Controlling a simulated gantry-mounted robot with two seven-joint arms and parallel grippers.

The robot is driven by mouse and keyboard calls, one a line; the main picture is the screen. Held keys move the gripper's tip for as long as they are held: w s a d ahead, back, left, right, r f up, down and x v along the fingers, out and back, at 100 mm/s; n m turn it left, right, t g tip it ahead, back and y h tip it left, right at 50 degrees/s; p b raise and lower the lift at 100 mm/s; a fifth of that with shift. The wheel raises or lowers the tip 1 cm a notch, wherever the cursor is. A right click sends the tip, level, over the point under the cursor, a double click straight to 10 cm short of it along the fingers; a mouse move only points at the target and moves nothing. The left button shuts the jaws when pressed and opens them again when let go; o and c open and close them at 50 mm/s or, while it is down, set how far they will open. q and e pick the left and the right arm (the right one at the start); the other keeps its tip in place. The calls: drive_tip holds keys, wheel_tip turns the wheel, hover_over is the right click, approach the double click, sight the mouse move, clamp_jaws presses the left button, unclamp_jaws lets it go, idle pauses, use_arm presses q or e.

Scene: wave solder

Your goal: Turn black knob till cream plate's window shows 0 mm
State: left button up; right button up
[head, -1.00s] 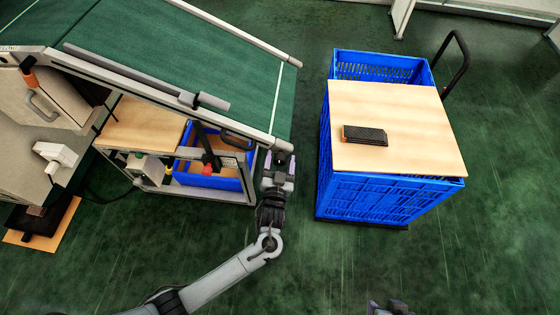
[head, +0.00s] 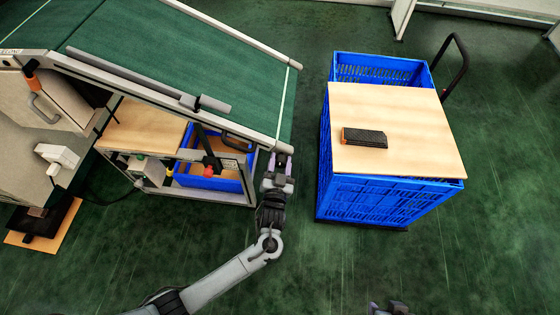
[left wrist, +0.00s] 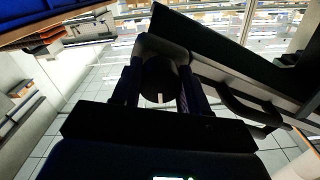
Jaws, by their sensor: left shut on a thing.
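My left gripper (head: 278,162) is at the near right corner of the green conveyor's frame. In the left wrist view it (left wrist: 159,88) is shut on the black knob (left wrist: 160,76), with one finger on each side. The knob is round and dark, and a short white mark shows on its face, pointing down in that picture. In the head view the gripper hides the knob. I cannot make out the cream plate or its window in either view, so no reading shows. My right gripper (head: 388,308) is only partly in view at the bottom edge; its jaws are unclear.
The green conveyor (head: 190,60) slopes above a frame with a blue crate (head: 215,183) beneath. A blue cart (head: 375,200) with a wooden board (head: 390,105) and a black block (head: 364,137) stands to the right. Floor is clear between them.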

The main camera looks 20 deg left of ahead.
use_arm(q)
drive_tip(key=shift+r+m+p, duration=0.25)
drive_tip(key=shift+m+p, duration=0.35)
drive_tip(key=shift+p, duration=0.1)
drive_tip(key=m+p, duration=0.6)
drive_tip(key=m, duration=0.1)
drive_tip(key=shift+f+m, duration=0.1)
drive_tip(key=shift+m, duration=0.2)
drive_tip(key=shift+m+p, duration=0.4)
drive_tip(key=shift+m, duration=0.5)
drive_tip(key=shift+f+m, duration=0.1)
drive_tip(key=shift+m, duration=0.2)
drive_tip(key=o, duration=1.1)
drive_tip(key=shift+c, duration=0.2)
